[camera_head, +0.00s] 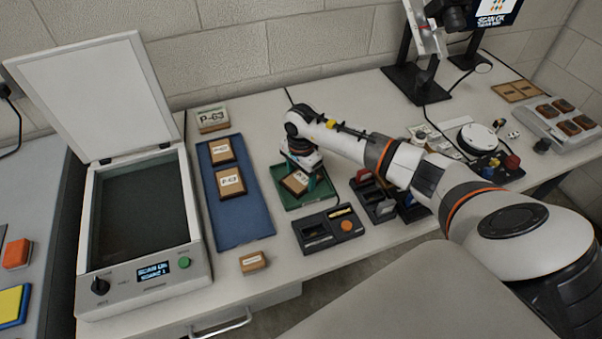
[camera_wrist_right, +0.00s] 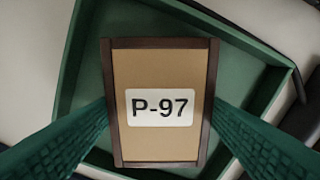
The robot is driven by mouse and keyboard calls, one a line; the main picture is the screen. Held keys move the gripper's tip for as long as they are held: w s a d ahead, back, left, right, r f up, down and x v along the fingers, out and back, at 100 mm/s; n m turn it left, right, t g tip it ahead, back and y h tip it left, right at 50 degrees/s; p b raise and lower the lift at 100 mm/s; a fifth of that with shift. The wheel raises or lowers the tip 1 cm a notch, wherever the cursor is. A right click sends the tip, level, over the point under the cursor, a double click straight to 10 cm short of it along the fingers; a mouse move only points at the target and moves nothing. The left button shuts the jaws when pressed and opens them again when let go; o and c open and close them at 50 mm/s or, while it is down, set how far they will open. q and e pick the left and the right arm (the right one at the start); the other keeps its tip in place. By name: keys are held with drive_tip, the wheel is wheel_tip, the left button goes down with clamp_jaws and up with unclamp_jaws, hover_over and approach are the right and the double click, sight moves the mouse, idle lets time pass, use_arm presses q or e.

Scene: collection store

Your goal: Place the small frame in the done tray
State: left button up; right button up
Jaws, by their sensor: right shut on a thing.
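The small frame (camera_head: 295,182) has a tan back, a dark brown rim and a white label. In the right wrist view the frame (camera_wrist_right: 160,75) reads P-97. It is between the green fingers of my right gripper (camera_wrist_right: 163,135), which is shut on its two sides. Below it is a green tray (camera_head: 283,172), whose wall also shows in the right wrist view (camera_wrist_right: 75,60). The frame is over or in the tray; I cannot tell if it touches the floor. In the head view my right gripper (camera_head: 308,180) partly covers the tray. My left gripper is not in view.
A blue mat (camera_head: 240,220) with two labelled frames (camera_head: 230,183) lies left of the tray. A P-63 block (camera_head: 212,118) stands behind it. An open scanner (camera_head: 135,215) is at the left. A dark box (camera_head: 328,230) sits in front of the tray, and a small block (camera_head: 253,262) near the edge.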

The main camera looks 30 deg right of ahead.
sight(301, 178)
drive_tip(key=shift+f, duration=0.15)
drive_tip(key=o, duration=1)
drive_tip(key=shift+r, duration=0.4)
wheel_tip(301, 178, up, 12)
drive_tip(key=b, duration=0.2)
drive_tip(key=shift+f, duration=0.15)
